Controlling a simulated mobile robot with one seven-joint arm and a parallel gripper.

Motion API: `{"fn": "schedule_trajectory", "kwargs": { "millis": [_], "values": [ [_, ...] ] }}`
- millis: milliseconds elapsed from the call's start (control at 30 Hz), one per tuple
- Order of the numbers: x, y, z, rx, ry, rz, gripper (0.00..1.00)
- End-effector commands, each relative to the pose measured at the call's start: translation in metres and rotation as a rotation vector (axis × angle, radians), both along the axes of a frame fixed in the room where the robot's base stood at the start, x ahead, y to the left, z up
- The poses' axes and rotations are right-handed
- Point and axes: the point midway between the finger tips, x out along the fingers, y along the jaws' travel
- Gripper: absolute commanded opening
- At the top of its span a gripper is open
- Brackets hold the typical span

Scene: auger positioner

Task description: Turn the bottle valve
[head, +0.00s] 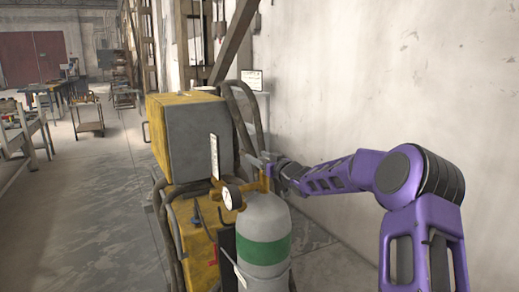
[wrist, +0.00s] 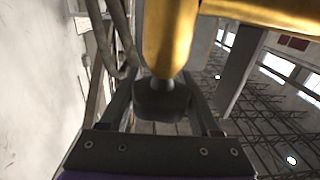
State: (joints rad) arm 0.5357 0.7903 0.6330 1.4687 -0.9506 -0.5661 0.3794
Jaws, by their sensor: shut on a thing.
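The gas bottle (head: 263,232) is a grey cylinder with a green band, standing upright in front of the yellow and grey machine in the head view. A brass valve body (head: 262,180) with a round gauge (head: 232,197) sits on its top. My gripper (head: 268,160) reaches in from the right at the height of the valve. In the wrist view its two dark fingers (wrist: 162,100) are on either side of the dark valve knob (wrist: 163,97), at the end of the brass stem (wrist: 168,40). The gripper is shut on this knob. In the head view the knob is too small to make out.
The yellow and grey machine (head: 192,135) with dark tube rails stands just behind and left of the bottle. A pale wall (head: 390,70) runs along the right side. Benches and a cart (head: 88,115) stand far left. The floor (head: 95,200) at left is clear.

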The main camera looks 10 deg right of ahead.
Motion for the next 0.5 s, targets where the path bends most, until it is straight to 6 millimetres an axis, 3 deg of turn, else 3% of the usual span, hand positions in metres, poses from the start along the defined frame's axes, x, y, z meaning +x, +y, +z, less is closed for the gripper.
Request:
{"fn": "schedule_trajectory", "kwargs": {
  "millis": [133, 500],
  "values": [
    [-0.0001, 0.0001, 0.0083, 0.004, 0.001, 0.046, 0.08],
    [-0.0022, 0.0032, 0.0021, 0.004, -0.001, 0.123, 0.08]
  ]
}}
